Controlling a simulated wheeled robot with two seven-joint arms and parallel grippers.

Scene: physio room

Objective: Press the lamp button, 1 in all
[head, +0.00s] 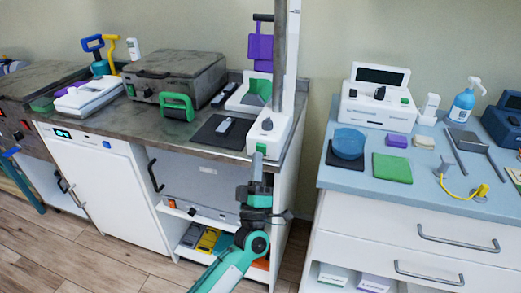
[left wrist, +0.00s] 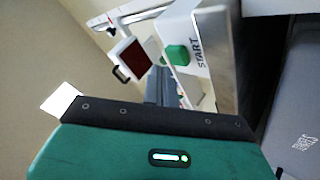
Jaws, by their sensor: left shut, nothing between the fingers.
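A white box (head: 272,128) with a grey knob stands at the right front corner of the dark counter. Its front carries a green button (head: 261,148). In the left wrist view a green button (left wrist: 178,55) sits on a white face with START printed beside it. I cannot tell for sure that this is the lamp button. My left gripper (head: 257,161) is shut and empty, pointing up just below the box's front. Whether it touches the button cannot be told. My right gripper is not in view.
A tall grey post (head: 286,60) rises behind the box. A dark mat (head: 208,134) and a green-handled press (head: 178,80) lie to its left on the counter. A blue-topped cabinet (head: 340,178) stands to the right, across a narrow gap.

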